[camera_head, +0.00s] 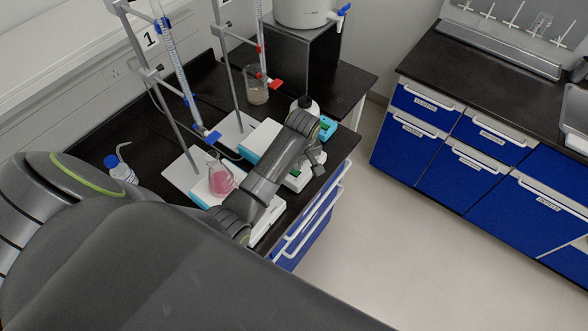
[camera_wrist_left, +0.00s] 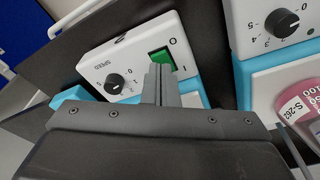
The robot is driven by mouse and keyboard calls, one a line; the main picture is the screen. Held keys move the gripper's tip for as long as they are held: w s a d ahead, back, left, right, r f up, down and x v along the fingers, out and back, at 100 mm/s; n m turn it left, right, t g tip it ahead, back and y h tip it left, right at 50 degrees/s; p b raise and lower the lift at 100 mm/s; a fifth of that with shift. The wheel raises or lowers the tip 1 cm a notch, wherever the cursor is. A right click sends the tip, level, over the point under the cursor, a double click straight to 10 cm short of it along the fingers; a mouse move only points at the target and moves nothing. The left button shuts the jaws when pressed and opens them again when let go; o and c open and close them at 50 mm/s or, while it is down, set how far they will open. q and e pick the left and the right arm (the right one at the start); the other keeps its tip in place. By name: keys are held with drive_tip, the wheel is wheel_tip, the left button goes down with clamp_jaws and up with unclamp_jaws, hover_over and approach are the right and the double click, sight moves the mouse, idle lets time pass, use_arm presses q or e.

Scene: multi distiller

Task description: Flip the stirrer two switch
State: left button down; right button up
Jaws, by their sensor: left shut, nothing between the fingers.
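A white and light-blue stirrer (camera_head: 268,136) stands on the dark bench in the head view, partly hidden by my left arm. In the left wrist view its front panel (camera_wrist_left: 119,52) shows a black speed knob (camera_wrist_left: 119,83) and a green rocker switch (camera_wrist_left: 163,60) between an O and an I mark. My left gripper (camera_wrist_left: 160,76) is shut and empty, its fingertips just in front of the switch and covering part of it. I cannot tell whether they touch. In the head view the gripper (camera_head: 318,157) is small beside the panel. My right gripper is not in view.
A neighbouring stirrer (camera_wrist_left: 276,32) carries a flask of pink liquid (camera_head: 221,180). Burette stands, a beaker (camera_head: 256,88) and a wash bottle (camera_head: 119,170) crowd the bench. Blue drawers (camera_head: 462,140) stand across open floor at right.

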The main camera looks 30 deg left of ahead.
sight(297, 173)
use_arm(q)
drive_tip(key=shift+f+b, duration=0.35)
drive_tip(key=shift+f, duration=0.45)
drive_tip(key=shift+r, duration=0.1)
drive_tip(key=shift+r+p, duration=1.05)
drive_tip(key=shift+r, duration=2.35)
